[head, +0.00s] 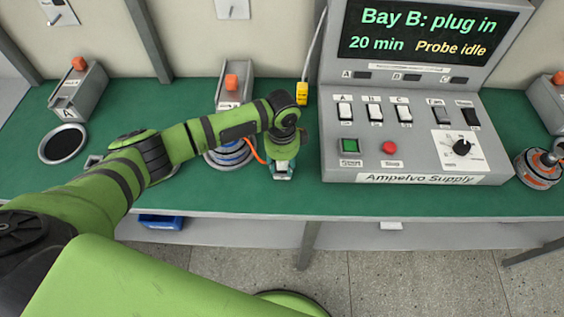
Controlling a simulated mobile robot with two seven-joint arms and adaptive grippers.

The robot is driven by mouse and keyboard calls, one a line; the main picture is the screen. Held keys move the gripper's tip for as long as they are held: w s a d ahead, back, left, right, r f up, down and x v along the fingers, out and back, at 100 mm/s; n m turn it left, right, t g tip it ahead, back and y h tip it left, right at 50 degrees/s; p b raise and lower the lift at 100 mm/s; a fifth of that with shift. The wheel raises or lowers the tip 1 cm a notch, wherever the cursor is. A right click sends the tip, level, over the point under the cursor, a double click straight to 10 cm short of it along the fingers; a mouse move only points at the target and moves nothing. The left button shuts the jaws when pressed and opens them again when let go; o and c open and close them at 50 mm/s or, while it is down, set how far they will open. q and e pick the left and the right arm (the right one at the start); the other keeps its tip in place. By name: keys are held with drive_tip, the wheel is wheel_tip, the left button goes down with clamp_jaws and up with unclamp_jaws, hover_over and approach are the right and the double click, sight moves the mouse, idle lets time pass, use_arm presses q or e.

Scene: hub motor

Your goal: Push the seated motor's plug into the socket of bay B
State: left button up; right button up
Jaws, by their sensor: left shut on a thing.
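The seated motor (230,158), a round silver and blue hub, sits on the green bench in the middle bay, partly behind my left arm. Its orange cable (256,154) runs right to my left gripper (283,173), which points down near the bench's front edge. The gripper is shut on the cable's plug, which is mostly hidden by the fingers. The middle bay's grey box (230,98), with an orange block (232,82) on it, stands behind the motor. I take it for bay B; its label and socket opening cannot be made out. My right gripper is not in view.
The Ampelvo Supply console (420,178) stands close right of my left gripper; its screen (425,33) reads "Bay B: plug in". A yellow connector (301,94) hangs behind the gripper. Bay A's box (78,92) and empty round seat (63,144) are left. Another motor (537,170) sits far right.

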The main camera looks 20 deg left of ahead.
use_arm(q)
drive_tip(key=shift+s+f, duration=0.2)
drive_tip(key=o, duration=1.3)
drive_tip(key=shift+w, duration=0.1)
wheel_tip(320, 180, up, 12)
